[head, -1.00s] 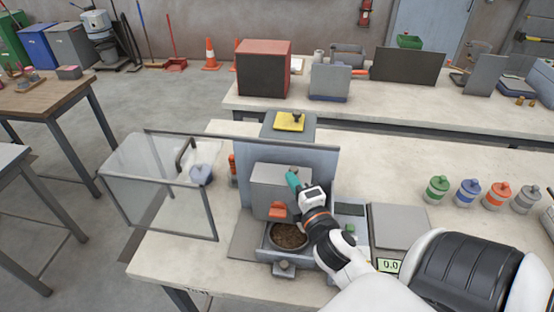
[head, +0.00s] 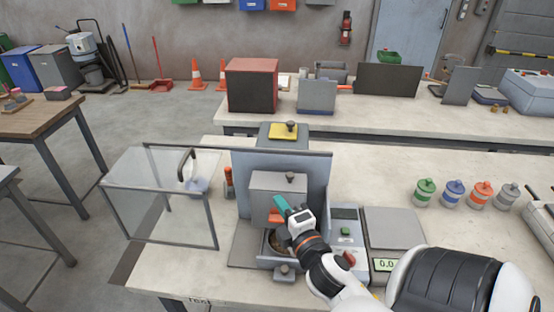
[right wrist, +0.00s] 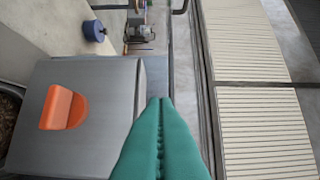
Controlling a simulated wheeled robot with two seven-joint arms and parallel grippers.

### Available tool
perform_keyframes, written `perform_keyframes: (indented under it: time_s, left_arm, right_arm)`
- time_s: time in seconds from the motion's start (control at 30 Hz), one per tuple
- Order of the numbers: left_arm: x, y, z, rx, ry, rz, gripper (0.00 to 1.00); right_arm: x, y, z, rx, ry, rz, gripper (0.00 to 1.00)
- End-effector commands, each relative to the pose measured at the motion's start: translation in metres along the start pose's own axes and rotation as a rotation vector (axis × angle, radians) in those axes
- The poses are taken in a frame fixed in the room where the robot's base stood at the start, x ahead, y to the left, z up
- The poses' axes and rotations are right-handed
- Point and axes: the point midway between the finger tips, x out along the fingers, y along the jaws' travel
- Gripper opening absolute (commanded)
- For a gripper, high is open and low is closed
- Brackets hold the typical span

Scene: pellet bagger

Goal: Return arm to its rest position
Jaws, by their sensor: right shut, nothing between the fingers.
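My right arm reaches in from the lower right in the head view. Its gripper (head: 281,206), with teal fingers, is in front of the grey box of the bagging machine (head: 278,186), near the orange spout (head: 274,216). The fingers are shut together and empty; they also show in the right wrist view (right wrist: 161,105), beside the machine's grey housing (right wrist: 95,85) and its orange part (right wrist: 62,107). A bowl of brown pellets (head: 279,242) sits below, partly hidden by my wrist. My left gripper is out of view.
A clear hinged guard (head: 165,205) stands open at left. A scale (head: 393,228) is at right of the machine, behind my forearm. Several coloured lidded jars (head: 453,194) stand on the right of the table. The table between scale and jars is clear.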

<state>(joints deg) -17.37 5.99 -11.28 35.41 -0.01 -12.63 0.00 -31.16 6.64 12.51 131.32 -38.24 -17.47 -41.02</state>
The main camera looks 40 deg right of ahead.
Motion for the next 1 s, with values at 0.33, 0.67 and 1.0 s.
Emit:
perform_keyframes:
  time_s: [0.33, 0.67, 1.0]
  left_arm:
    - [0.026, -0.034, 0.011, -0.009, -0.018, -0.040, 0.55]
    - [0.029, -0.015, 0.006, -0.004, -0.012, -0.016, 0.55]
    - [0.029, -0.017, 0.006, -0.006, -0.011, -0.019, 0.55]
  right_arm:
    - [-0.056, 0.004, 0.000, 0.000, 0.002, 0.002, 0.00]
    - [-0.066, 0.000, 0.000, -0.001, 0.001, 0.000, 0.00]
    - [-0.065, 0.050, 0.006, 0.400, 0.139, 0.259, 0.00]
